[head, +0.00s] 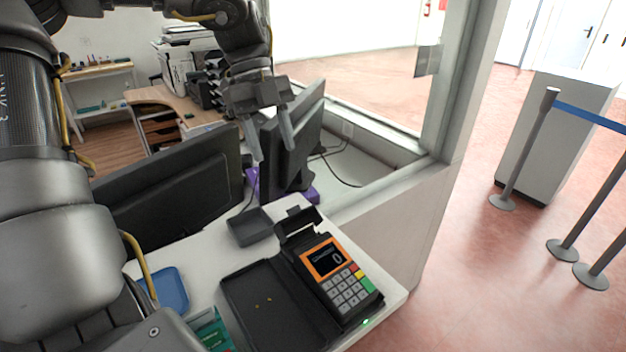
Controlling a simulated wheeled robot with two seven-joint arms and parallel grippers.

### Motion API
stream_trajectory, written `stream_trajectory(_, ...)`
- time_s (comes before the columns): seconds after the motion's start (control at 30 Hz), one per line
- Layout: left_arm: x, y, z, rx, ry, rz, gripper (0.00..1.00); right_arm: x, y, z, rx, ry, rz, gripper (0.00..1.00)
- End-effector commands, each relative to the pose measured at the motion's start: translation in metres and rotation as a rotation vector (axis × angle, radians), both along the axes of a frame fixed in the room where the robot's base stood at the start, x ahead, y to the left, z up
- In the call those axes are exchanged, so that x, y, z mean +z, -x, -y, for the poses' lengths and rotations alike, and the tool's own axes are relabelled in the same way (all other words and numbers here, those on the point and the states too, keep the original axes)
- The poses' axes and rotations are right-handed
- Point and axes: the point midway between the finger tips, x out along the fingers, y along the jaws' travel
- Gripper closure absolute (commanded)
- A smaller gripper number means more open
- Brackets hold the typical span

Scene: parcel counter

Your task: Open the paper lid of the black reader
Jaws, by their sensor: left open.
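The black reader (372,298) sits on the white counter near its right corner, with an orange-framed screen showing 0 and a keypad. Its paper lid (297,219) is at the far end, behind the screen. The lid looks tilted up, with a dark gap between it and the screen. My left gripper (272,152) is open and empty, fingers pointing down. It shows above and beyond the reader, in front of the monitors, apart from the lid. My right gripper is not in view.
A black tray (245,290) with a few small coin-like pieces lies left of the reader. A small dark dish (250,226) and a blue tray (172,285) are on the counter. Two monitors (175,195) (290,150) stand behind. A window frame (455,100) rises at the right.

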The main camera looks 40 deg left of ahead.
Motion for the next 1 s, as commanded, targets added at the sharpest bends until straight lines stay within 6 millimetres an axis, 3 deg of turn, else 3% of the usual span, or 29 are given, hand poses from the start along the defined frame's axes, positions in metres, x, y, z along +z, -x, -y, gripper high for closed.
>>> stream_trajectory(0.27, -0.011, -0.007, 0.01, -0.018, 0.001, -0.006, 0.51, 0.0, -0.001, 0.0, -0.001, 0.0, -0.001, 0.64)
stream_trajectory(0.7, -0.08, 0.001, 0.039, -0.017, 0.001, -0.005, 0.51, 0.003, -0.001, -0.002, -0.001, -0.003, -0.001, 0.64)
stream_trajectory(1.0, -0.1, 0.003, 0.045, -0.013, 0.001, -0.003, 0.51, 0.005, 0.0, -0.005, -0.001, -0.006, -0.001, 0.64)
